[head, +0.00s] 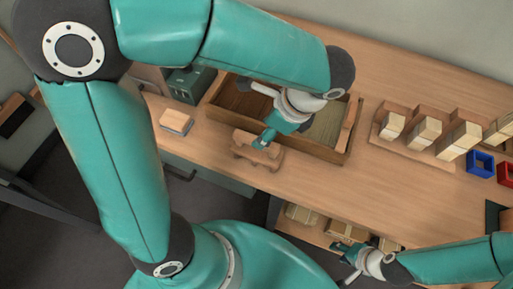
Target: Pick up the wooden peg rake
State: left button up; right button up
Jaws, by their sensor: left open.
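A small wooden piece with short legs or pegs, which looks like the peg rake (257,153), lies on the bench in front of the wooden tray. My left gripper (265,138) is over its back edge, pointing down at it. The jaws are open, and part of the piece is hidden beneath them. I cannot tell whether they touch it. My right gripper (343,262) is at the lower right, in front of the bench and far from the piece. Its fingers look spread, with nothing between them.
The wooden tray (225,113) with compartments stands just behind. A pale block (175,121) and a dark green box (190,84) are at left. A rack with several wooden blocks (427,131), a blue bin (480,162) and a red bin (506,174) are at right. The bench's middle right is clear.

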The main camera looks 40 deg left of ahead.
aim_at(256, 150)
pick_arm(q)
jog(key=shift+x, duration=3)
jog(key=shift+s+d, duration=0.1)
jog(key=shift+s, duration=0.1)
grip_shut()
